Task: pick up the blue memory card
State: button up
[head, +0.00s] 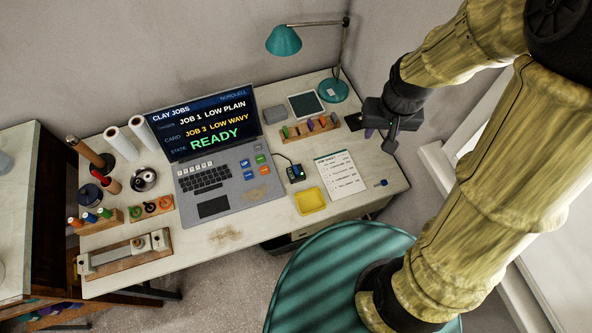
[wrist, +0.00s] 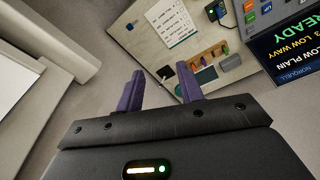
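I cannot single out the blue memory card for certain. A wooden rack (head: 298,134) on the desk's back right holds several small upright cards; a green card (head: 285,131) is at its left end and a purplish one (head: 310,125) near its middle. The rack also shows in the wrist view (wrist: 212,54), where the card colours are hard to tell.
A laptop (head: 212,206) fills the desk's middle. A yellow tray (head: 311,201), a job sheet (head: 341,175) and a small blue key-like item (head: 381,183) lie at the front right.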

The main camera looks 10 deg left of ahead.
jog(key=w+a+f+n+g, duration=0.1)
jog(key=w+a+f, duration=0.15)
jog(key=a, duration=0.25)
jog(key=w+a+f+n, duration=0.1)
jog(key=a+f, duration=0.2)
jog(key=a, duration=0.2)
jog(key=n+g, duration=0.1)
jog(key=n, duration=0.2)
send_over(295, 169)
notch_tip(295, 169, down, 7)
jog(key=shift+w+r, duration=0.1)
jog(key=shift+m, duration=0.3)
notch_tip(295, 169, down, 12)
jog(key=p, duration=0.3)
jog(key=shift+d+r, duration=0.15)
jog(key=shift+r, duration=0.1)
jog(key=shift+f, duration=0.4)
jog(key=shift+p, duration=0.35)
